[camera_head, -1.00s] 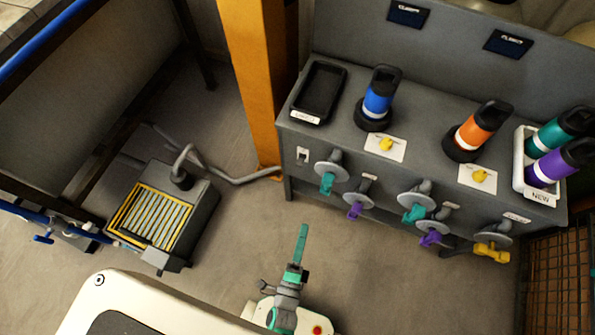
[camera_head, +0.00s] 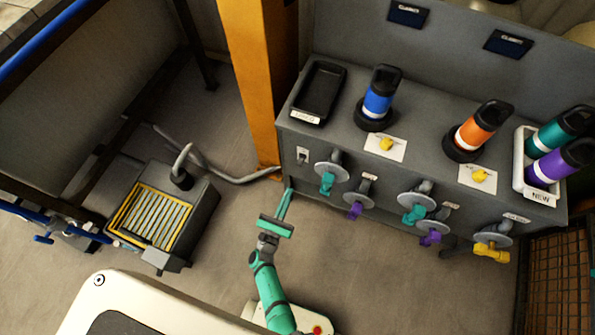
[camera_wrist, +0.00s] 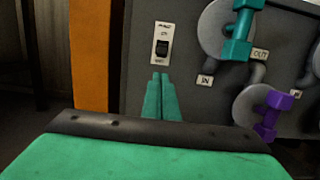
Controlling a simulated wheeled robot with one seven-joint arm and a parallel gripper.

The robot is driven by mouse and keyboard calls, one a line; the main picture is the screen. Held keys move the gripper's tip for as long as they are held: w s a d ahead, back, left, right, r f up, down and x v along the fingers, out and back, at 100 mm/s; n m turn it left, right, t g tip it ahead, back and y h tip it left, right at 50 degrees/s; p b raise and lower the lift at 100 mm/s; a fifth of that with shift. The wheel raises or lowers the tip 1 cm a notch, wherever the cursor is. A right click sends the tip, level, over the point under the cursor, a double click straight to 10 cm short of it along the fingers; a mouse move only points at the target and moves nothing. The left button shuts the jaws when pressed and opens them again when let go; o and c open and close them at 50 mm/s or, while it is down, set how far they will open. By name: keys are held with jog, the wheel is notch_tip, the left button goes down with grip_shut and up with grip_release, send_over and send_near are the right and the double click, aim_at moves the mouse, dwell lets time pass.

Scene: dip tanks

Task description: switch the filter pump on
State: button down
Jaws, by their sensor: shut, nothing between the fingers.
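The pump switch is a small rocker (camera_wrist: 161,47) on a white plate, on the front of the grey cabinet. In the head view it shows as a small white plate (camera_head: 303,155) at the cabinet's left end. In the wrist view the dark rocker sits in the plate's lower part; the lettering is too small to read surely. My gripper (camera_head: 288,192) is at the cabinet's lower left front, below the switch. In the wrist view its two green fingers (camera_wrist: 161,78) are together, empty, with tips just below the switch plate; contact cannot be told.
Teal-handled (camera_head: 327,184) and purple-handled (camera_head: 355,210) valves are right of the switch. An orange post (camera_head: 255,90) stands left. A grey box with yellow-edged slats (camera_head: 155,217) and a hose is on the floor. Bottles (camera_head: 377,98) stand on the cabinet top.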

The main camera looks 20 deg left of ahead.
aim_at(301, 161)
jog(key=w+r, duration=0.1)
jog(key=w, duration=0.9)
jog(key=shift+d+r, duration=0.2)
jog(key=shift+r, duration=0.05)
jog(key=shift+d, duration=0.1)
